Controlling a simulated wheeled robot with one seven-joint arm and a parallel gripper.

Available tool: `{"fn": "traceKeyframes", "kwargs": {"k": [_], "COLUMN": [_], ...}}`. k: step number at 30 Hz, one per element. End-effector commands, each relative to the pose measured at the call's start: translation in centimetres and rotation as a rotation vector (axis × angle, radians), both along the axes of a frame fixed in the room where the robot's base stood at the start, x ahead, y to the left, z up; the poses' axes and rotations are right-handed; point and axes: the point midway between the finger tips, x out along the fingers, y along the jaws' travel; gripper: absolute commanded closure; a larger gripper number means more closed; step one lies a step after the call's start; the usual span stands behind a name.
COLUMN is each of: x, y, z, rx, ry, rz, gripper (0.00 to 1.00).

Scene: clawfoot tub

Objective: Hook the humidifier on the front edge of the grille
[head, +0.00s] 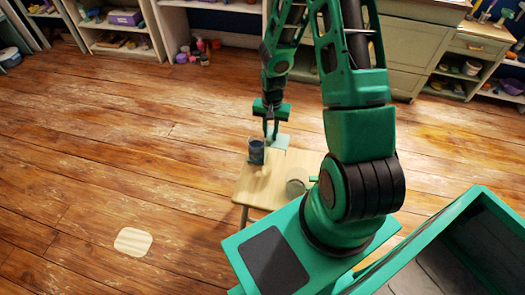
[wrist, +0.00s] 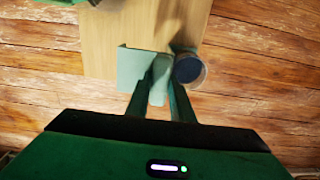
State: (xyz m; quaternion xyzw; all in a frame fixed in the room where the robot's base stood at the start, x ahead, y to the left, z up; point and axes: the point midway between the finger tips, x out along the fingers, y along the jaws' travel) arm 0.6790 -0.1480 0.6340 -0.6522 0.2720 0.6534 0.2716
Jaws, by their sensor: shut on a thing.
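My gripper (head: 270,133) points down over a small wooden table. It is shut on a pale grey-green piece, which looks like the humidifier (head: 281,141). In the wrist view the humidifier (wrist: 132,68) shows as a flat, square-edged pale shape, with part of it between the fingers (wrist: 162,76). The fingers hide some of it, and I cannot tell whether it touches the tabletop. I cannot make out a grille in either view.
A dark blue cup (head: 256,152) stands beside the gripper, close to the right finger in the wrist view (wrist: 188,70). A glass-like container (head: 296,187) is on the small table (head: 250,186). Shelves (head: 125,35) and cabinets (head: 405,45) line the back. A pale mat (head: 133,241) lies on open floor.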

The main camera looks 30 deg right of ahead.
Motion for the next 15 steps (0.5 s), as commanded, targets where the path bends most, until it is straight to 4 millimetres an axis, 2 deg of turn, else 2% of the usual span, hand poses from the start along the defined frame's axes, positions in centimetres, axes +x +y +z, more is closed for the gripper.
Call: {"fn": "traceKeyframes", "kwargs": {"k": [15], "x": [0.10], "y": [0.00], "z": [0.61], "rx": [-0.001], "ry": [-0.002], "rz": [0.001], "gripper": [1.00]}}
